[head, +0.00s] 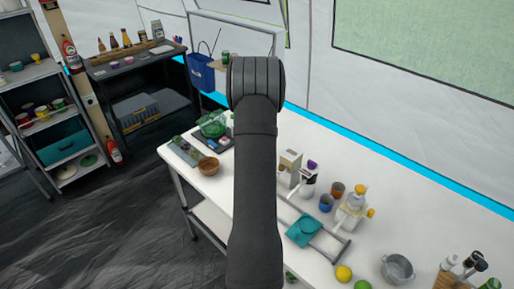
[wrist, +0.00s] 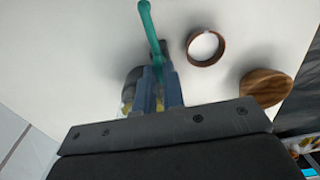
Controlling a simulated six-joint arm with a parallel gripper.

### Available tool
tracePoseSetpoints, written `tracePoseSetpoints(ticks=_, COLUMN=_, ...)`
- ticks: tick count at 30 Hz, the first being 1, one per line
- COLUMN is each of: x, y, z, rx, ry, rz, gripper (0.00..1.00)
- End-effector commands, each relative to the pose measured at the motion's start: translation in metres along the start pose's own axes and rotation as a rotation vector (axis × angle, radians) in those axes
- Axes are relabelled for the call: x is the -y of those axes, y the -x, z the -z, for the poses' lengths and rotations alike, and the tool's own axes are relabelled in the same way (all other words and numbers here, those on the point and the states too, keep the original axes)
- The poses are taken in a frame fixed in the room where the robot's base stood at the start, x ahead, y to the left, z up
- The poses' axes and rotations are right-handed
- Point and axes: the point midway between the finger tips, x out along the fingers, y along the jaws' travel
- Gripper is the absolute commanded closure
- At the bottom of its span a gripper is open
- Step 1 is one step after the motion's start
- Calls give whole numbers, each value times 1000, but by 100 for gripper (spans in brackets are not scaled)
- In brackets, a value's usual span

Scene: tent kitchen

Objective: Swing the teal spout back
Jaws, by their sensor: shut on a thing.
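The teal spout (wrist: 150,28) shows in the wrist view as a slim curved bar with a rounded far end. Its near part runs down between the two fingers of my gripper (wrist: 158,78). My gripper is shut on it. The spout's base is hidden by the fingers. A grey rounded thing with some yellow (wrist: 131,88) is partly visible just left of the fingers; I cannot tell what it is. In the head view my arm hides both the gripper and the spout.
In the wrist view a brown ring-shaped thing (wrist: 190,52) and a wooden bowl (wrist: 265,86) lie right of the fingers. In the head view the white table (head: 208,186) holds a teal dish (head: 302,231), cups, bottles and a metal pot (head: 397,269) right of my arm.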

Motion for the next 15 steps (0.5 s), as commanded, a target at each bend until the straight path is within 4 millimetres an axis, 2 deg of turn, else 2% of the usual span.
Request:
tracePoseSetpoints(ticks=5, x=-1, y=2, z=2, rx=-4, ry=-1, rz=-4, gripper=100)
tracePoseSetpoints(ticks=6, x=-1, y=2, z=2, rx=-4, ry=-1, rz=-4, gripper=87)
tracePoseSetpoints(ticks=7, x=-1, y=2, z=2, rx=-4, ry=-1, rz=-4, gripper=82)
tracePoseSetpoints(ticks=15, x=0, y=1, z=1, rx=-2, ry=-1, rz=-2, gripper=82)
